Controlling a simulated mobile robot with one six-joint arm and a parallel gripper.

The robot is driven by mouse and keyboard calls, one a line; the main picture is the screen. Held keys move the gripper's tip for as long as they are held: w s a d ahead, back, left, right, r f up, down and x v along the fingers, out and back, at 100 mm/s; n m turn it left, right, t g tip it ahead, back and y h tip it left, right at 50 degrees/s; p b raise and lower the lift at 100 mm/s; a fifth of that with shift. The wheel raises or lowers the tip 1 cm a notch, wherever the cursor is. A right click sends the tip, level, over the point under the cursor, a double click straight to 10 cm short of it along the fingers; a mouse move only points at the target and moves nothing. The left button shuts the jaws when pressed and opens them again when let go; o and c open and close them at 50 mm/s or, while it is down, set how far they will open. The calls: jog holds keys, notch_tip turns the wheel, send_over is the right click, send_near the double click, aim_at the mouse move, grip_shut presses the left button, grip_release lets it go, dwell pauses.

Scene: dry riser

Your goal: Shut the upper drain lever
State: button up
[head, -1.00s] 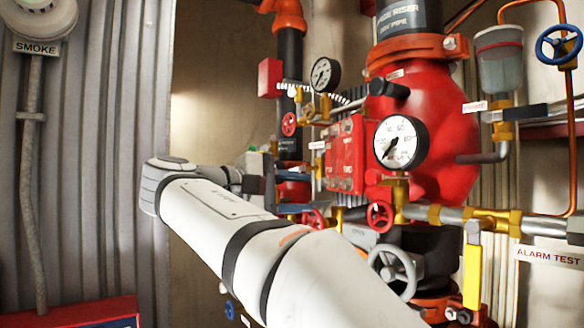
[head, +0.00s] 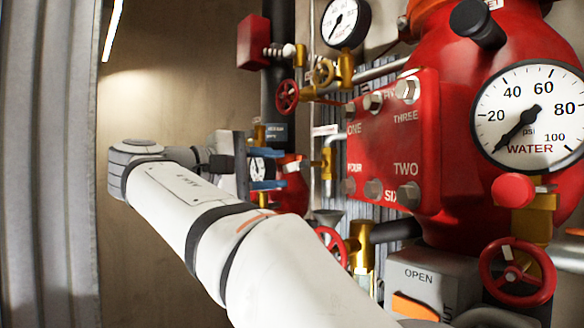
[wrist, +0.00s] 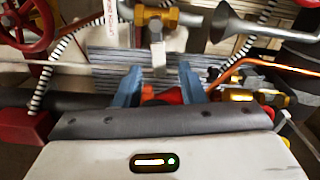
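In the wrist view, a brass valve body (wrist: 155,17) carries a short pale grey lever (wrist: 157,55) that points down in the picture. It looks like the drain lever, but the label beside it is not readable. My gripper (wrist: 160,85) is open, with its blue fingers on either side of the lever's line. I see no contact with the lever, and the depth gap is unclear. In the head view, my gripper (head: 267,178) is left of a brass valve (head: 327,160) under a small white label (head: 326,130); its lever is not clear there.
A red plate with bolts (head: 395,145), a large water gauge (head: 530,115) and a red handwheel (head: 517,272) stand to the right. A plain wall (head: 180,90) leaves free room at left.

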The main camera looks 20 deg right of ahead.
aim_at(289, 169)
jog(key=p+x, duration=0.1)
jog(key=x, duration=0.5)
jog(key=shift+s+d+r, duration=0.1)
jog(key=shift+s, duration=0.05)
jog(key=shift+c, duration=0.3)
grip_shut()
